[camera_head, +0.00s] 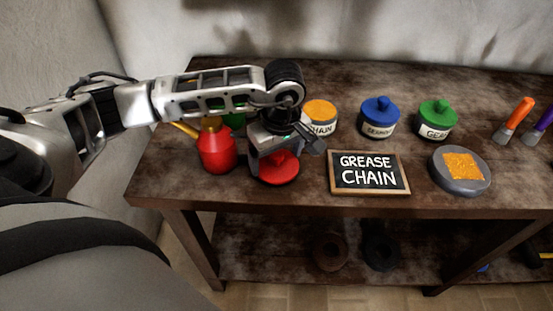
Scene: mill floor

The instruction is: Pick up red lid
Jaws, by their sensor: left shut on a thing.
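The red lid (277,173) is a round red disc with a dark rim, near the front of the workbench, left of the sign. My left gripper (279,151) points down over it from above and is shut on it; the fingers and arm hide the lid's far part. I cannot tell whether the lid touches the bench. My right gripper is not in view.
A red oil can (216,150) stands close left. Behind are an orange-topped tin (320,117), a blue-lidded tin (379,118) and a green-lidded tin (436,120). A "GREASE CHAIN" sign (369,173) and a grey dish (460,183) with orange content lie right.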

